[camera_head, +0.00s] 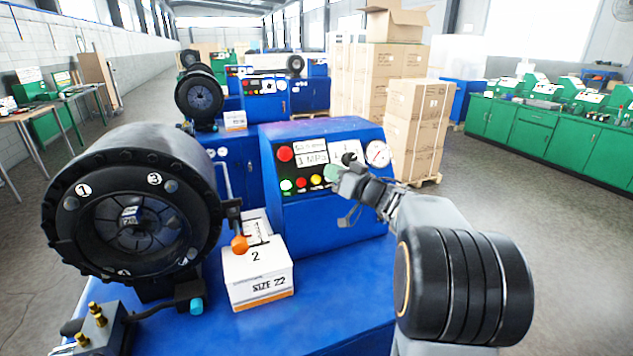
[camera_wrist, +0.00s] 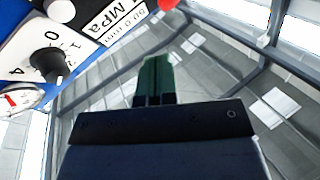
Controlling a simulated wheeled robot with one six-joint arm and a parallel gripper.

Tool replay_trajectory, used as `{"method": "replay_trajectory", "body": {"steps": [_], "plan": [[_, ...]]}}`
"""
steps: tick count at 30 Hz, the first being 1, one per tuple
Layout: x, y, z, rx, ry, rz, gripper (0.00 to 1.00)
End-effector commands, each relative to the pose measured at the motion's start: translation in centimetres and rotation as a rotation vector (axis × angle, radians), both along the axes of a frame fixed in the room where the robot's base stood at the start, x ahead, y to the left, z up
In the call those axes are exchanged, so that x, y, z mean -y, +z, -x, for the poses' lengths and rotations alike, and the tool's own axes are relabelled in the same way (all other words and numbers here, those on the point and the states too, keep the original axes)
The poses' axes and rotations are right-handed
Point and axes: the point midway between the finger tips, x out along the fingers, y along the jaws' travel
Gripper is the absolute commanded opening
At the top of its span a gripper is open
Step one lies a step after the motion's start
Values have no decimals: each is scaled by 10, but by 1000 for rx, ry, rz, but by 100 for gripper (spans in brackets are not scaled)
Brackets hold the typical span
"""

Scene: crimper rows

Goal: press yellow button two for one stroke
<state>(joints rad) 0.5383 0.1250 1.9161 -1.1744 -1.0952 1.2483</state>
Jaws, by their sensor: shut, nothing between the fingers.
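In the head view, the blue control panel (camera_head: 328,215) stands right of the big black crimper head (camera_head: 130,215). Its lower row shows a green-white button (camera_head: 286,185), a red button (camera_head: 301,183) and one yellow button (camera_head: 316,180). My gripper (camera_head: 331,173) is shut and empty, its green tips just right of the yellow button. I cannot tell whether they touch the panel. The gripper hides the panel to the right, so any second yellow button there is not visible. In the wrist view, the shut green fingertips (camera_wrist: 155,75) show; no yellow button does.
The panel also has a big red button (camera_head: 285,153), a black knob (camera_head: 349,158) and a gauge (camera_head: 377,153). White boxes (camera_head: 258,280) marked 1 and 2 stand on the blue bench. Cardboard boxes (camera_head: 412,125) stand behind, and further blue machines (camera_head: 262,95) behind that.

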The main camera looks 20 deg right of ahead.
Motion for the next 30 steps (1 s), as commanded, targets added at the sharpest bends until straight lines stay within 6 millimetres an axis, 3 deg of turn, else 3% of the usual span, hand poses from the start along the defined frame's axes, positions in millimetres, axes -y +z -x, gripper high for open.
{"method": "replay_trajectory", "body": {"steps": [15, 30], "plan": [[0, -34, -51, -1, 1, -1, 0], [0, -44, -66, 0, 0, 0, 0]]}}
